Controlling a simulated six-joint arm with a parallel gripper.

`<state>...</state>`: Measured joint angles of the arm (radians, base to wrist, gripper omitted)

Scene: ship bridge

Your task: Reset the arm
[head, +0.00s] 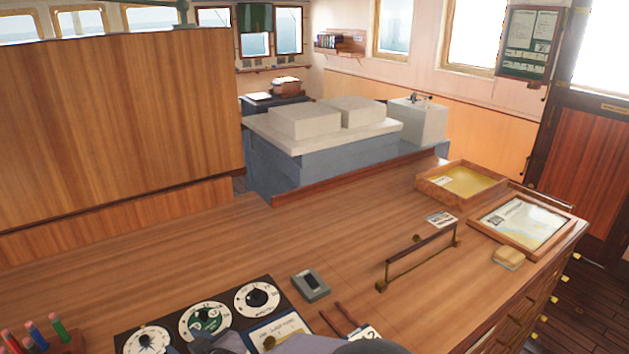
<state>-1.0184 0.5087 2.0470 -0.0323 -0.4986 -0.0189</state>
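Only a small part of my arm (300,344) shows, as grey and dark rounded shapes at the bottom edge of the head view. They cover the lower edge of the dial panel and of a card. My gripper cannot be made out in this view, so whether it is open or holds anything is hidden.
The wooden counter (200,250) holds a dial panel (165,316), a small grey box (311,284), a raised rail (420,257), a tray (425,187), a framed chart (522,222), a sponge-like block (509,257) and coloured pens (32,330). The counter's middle left is clear.

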